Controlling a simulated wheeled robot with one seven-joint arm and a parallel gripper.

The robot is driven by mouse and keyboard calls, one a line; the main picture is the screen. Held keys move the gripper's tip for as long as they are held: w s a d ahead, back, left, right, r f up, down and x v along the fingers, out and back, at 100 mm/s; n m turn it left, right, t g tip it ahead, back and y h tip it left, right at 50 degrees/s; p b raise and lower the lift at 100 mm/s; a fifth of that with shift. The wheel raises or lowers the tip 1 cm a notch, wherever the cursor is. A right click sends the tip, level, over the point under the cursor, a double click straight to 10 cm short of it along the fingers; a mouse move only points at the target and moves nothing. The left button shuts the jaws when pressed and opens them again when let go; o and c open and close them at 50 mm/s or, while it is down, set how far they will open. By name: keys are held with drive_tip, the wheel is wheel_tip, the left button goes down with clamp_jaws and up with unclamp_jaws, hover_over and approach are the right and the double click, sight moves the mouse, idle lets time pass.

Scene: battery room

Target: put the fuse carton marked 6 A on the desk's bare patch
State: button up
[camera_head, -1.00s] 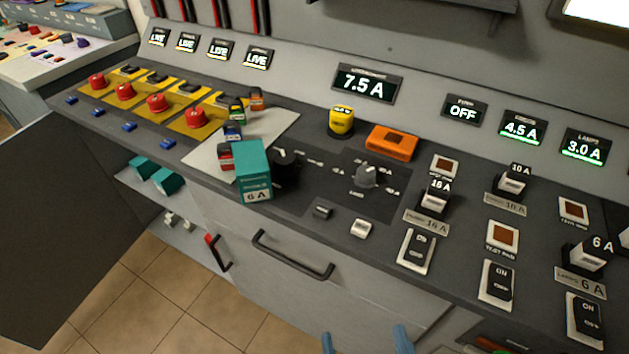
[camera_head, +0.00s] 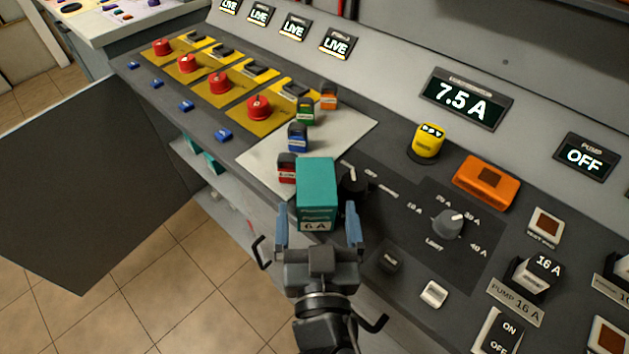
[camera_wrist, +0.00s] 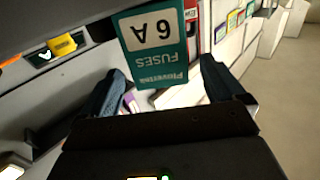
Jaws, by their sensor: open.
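The teal fuse carton (camera_head: 317,183) marked 6 A stands by the desk's front edge, at the near corner of a pale grey patch (camera_head: 352,125). The patch carries several small coloured blocks; its right part is bare. My gripper (camera_head: 318,228) is open at the carton's near side, with a blue finger to the left and right of its lower front. In the wrist view the carton (camera_wrist: 156,52) shows upside down between the spread fingers (camera_wrist: 162,88). I cannot tell whether a finger touches it. The carton hides part of the patch's near edge.
A black rotary knob (camera_head: 352,181) stands close to the carton's right. A red block (camera_head: 287,168) is close to its left. A yellow button (camera_head: 428,141) and an orange block (camera_head: 486,182) are farther right. An open door (camera_head: 90,190) hangs at left.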

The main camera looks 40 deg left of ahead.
sight(315, 185)
drive_tip(key=shift+p+x, duration=0.6)
drive_tip(key=shift+x, duration=2.6)
drive_tip(key=shift+c, duration=0.4)
drive_tip(key=c, duration=1.4)
drive_tip(key=shift+c, duration=0.5)
drive_tip(key=shift+r, duration=0.1)
drive_tip(key=shift+r, duration=0.1)
